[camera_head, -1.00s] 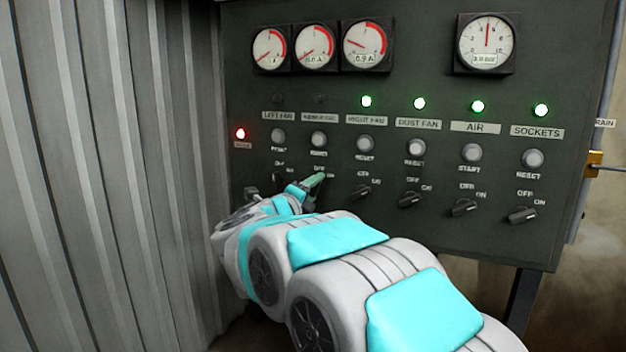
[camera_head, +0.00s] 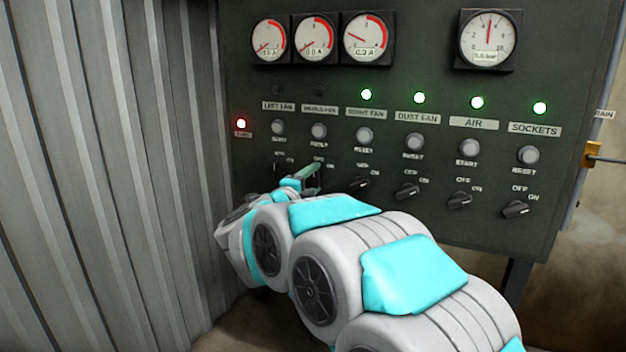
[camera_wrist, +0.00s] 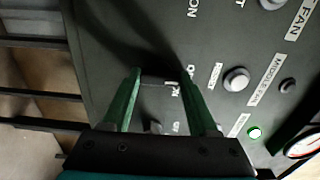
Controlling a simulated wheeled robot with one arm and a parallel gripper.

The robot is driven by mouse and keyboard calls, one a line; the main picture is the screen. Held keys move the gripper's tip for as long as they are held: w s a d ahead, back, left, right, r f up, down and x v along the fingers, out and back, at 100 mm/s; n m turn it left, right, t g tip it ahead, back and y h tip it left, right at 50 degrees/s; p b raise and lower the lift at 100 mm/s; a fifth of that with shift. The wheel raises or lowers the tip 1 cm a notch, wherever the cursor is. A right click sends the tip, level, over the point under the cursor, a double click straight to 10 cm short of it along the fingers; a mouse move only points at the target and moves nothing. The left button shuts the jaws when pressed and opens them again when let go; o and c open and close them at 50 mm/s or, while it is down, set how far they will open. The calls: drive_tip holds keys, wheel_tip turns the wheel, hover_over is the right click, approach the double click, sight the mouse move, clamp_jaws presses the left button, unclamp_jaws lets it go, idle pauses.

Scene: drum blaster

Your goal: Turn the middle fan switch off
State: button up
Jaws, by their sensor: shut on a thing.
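The control panel (camera_head: 440,75) has a row of rotary switches. The middle fan label (camera_head: 319,109) and its dark lamp (camera_head: 319,91) are above the gripper; the label (camera_wrist: 265,80) and dark lamp (camera_wrist: 288,86) also show in the wrist view. My gripper (camera_head: 311,176) is at the middle fan switch, which it mostly hides in the head view. In the wrist view, my gripper's green fingers (camera_wrist: 165,98) are on either side of the middle fan switch (camera_wrist: 153,84), shut on it. The switch's exact angle is hard to tell.
The right fan switch (camera_head: 359,183) is close by on the right, its green lamp (camera_head: 367,95) lit. The left fan switch is partly hidden by the gripper. A corrugated metal wall (camera_head: 110,180) stands close on the left. A red lamp (camera_head: 241,123) is lit.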

drive_tip(key=shift+f, duration=0.1)
drive_tip(key=o, duration=1.4)
drive_tip(key=shift+b+v, duration=0.4)
drive_tip(key=shift+v, duration=3.55)
drive_tip(key=shift+w, duration=0.1)
